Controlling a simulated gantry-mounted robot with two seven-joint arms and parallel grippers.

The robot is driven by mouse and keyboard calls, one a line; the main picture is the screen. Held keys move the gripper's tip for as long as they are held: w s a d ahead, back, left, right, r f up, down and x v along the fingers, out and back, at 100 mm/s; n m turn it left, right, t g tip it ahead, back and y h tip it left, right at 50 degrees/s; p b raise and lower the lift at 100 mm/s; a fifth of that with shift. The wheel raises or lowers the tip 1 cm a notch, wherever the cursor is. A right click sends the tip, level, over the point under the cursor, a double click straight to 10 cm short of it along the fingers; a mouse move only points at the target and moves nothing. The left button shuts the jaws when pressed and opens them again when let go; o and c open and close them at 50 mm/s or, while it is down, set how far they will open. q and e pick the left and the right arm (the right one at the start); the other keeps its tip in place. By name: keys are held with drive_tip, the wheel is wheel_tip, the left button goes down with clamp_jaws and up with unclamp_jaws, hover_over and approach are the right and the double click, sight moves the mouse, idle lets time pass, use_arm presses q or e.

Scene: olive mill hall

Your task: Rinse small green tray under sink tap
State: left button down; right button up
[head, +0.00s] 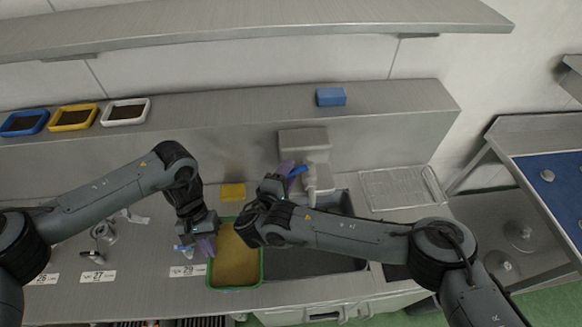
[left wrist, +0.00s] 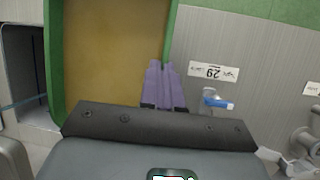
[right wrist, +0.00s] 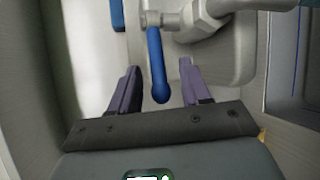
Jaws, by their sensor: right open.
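The green tray (head: 236,289) has a brownish-yellow inside and lies left of the sink basin (head: 310,263); whether it rests on the counter or is lifted is unclear. My left gripper (head: 206,246) is at its left rim. In the left wrist view, the purple fingers (left wrist: 164,86) are close together on the tray's green wall (left wrist: 56,50), apparently pinching it. The tap (head: 311,182) stands behind the basin with a blue lever (head: 299,170). My right gripper (head: 288,169) is open at the tap. In the right wrist view, the lever (right wrist: 157,65) appears between its spread fingers (right wrist: 159,90).
A yellow sponge (head: 232,191) lies behind the tray. A blue block (head: 331,97) and several small trays, one of them white (head: 125,112), stand on the ledge. A wire rack (head: 392,188) is right of the sink. A number 29 label (head: 187,270) lies left of the tray.

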drive_tip(key=p+v, duration=0.3)
drive_tip(key=v, duration=0.6)
drive_tip(key=shift+s, duration=0.25)
drive_tip(key=shift+a, duration=0.1)
